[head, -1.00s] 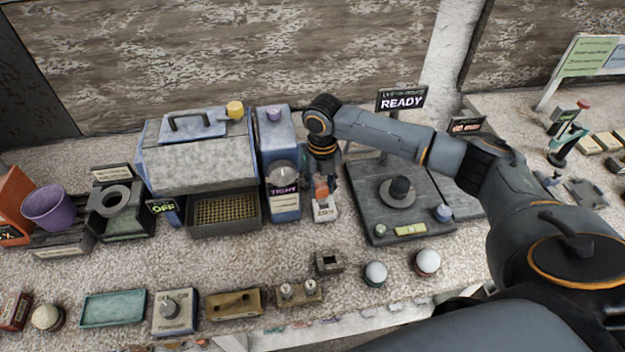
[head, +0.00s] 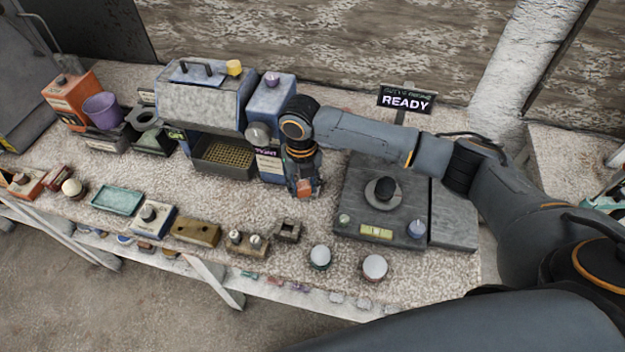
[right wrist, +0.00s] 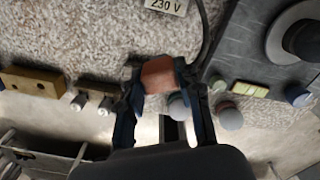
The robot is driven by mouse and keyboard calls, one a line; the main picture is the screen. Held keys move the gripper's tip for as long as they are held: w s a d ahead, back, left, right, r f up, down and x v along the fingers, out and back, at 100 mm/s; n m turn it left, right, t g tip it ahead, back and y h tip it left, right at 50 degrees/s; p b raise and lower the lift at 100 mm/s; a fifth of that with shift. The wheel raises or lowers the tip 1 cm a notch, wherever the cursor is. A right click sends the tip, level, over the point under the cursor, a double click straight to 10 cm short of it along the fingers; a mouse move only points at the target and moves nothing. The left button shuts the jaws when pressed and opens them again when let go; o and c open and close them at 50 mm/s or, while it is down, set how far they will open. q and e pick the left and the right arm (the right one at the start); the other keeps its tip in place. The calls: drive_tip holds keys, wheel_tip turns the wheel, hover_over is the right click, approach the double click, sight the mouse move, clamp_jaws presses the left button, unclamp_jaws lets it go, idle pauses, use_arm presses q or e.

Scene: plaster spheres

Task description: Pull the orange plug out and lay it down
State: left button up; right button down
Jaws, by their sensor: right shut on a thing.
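My right gripper (head: 304,193) is shut on the orange plug (head: 305,186), left of the dark plate. In the right wrist view the plug (right wrist: 158,74) sits between the two fingers, with bare speckled bench top around it. A "230 V" label (right wrist: 168,4) shows at the top edge of that view, apart from the plug. A dark cord (right wrist: 206,35) runs beside the plug. The socket itself is not clearly visible, and the plug's height above the bench is hard to tell. My left gripper is not in view.
A dark plate (head: 350,205) with a round knob stands right of the gripper, below a READY sign (head: 405,101). A blue-grey machine (head: 205,100) stands behind left. Two white spheres (head: 320,255) (head: 375,266) and a small open box (head: 287,231) lie nearer the front edge.

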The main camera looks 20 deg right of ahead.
sight(301, 197)
drive_tip(key=shift+w+a+f, duration=0.1)
drive_tip(key=shift+w+a, duration=0.3)
drive_tip(key=shift+a, duration=0.05)
drive_tip(key=shift+s+d+p, duration=0.2)
drive_tip(key=shift+d+p, duration=0.05)
drive_tip(key=shift+p, duration=0.2)
wheel_tip(301, 197, down, 4)
drive_tip(key=b, duration=0.3)
drive_tip(key=shift+f, duration=0.75)
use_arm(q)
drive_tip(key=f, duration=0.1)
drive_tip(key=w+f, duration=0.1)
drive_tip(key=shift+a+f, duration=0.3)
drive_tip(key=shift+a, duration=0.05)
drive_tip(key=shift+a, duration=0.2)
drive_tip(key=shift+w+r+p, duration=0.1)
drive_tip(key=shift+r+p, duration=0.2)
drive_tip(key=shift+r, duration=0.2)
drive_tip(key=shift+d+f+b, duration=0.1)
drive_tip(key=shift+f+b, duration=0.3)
use_arm(e)
drive_tip(key=shift+f, duration=0.7)
